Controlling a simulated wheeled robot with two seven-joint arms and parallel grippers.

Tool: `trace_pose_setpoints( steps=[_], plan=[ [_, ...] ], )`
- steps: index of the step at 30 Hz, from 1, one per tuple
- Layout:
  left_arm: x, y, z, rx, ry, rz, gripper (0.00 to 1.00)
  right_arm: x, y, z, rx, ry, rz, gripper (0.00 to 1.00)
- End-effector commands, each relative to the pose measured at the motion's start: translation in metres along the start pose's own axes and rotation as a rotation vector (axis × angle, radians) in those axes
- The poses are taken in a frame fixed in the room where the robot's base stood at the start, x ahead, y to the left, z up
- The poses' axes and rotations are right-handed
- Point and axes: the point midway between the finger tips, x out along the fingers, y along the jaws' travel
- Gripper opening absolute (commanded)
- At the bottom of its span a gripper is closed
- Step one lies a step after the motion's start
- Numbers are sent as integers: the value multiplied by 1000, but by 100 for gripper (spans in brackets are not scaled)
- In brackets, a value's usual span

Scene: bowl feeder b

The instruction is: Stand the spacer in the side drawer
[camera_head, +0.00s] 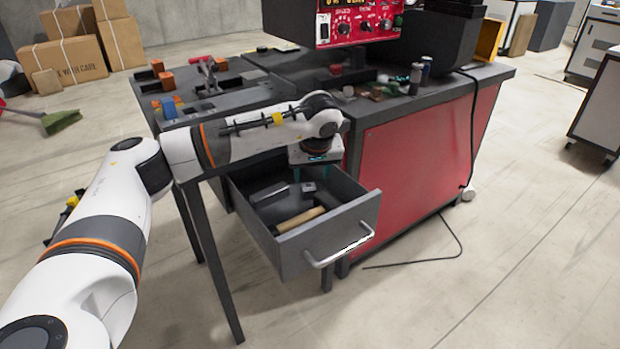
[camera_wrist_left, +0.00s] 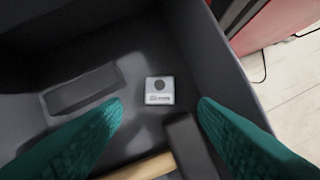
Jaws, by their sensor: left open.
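The side drawer (camera_head: 340,232) is pulled open under the bench. A small light grey block with a dark round hole, which looks like the spacer (camera_head: 309,187), is on the drawer floor. In the left wrist view the spacer (camera_wrist_left: 160,91) shows a square face with the hole and small markings towards the camera. I cannot tell for sure whether it stands or lies. My left gripper (camera_head: 310,171) points down over the drawer, above the spacer. Its teal fingers (camera_wrist_left: 160,106) are open, one on each side of the spacer in the picture, with nothing between them. My right gripper is not in view.
A hammer with a wooden handle (camera_head: 300,219) lies in the drawer near the front. A dark grey flat block (camera_head: 270,193) lies at the left. The drawer walls surround them closely. The bench top (camera_head: 275,68) above holds several small parts and a red control box (camera_head: 358,25).

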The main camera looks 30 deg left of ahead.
Motion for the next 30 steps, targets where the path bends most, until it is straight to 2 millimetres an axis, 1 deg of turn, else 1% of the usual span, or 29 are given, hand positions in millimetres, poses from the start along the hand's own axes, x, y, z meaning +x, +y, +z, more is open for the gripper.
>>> trace_pose_setpoints(
  steps=[1, 3, 6, 9, 14, 30],
  plan=[
    [-14, 0, 2, 0, -2, -3, 54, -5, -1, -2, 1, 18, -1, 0],
    [-27, 0, 1, 0, -1, -3, 54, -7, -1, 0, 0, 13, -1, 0],
    [-41, 0, 1, 0, -2, -2, 54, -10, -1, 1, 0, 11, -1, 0],
    [-50, 0, 1, 0, 0, -1, 54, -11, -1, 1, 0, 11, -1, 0],
    [-54, 0, 0, -1, 1, 0, 54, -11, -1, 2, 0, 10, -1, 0],
    [-54, 0, 0, 0, 0, 0, 54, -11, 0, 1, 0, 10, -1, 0]
  ],
)
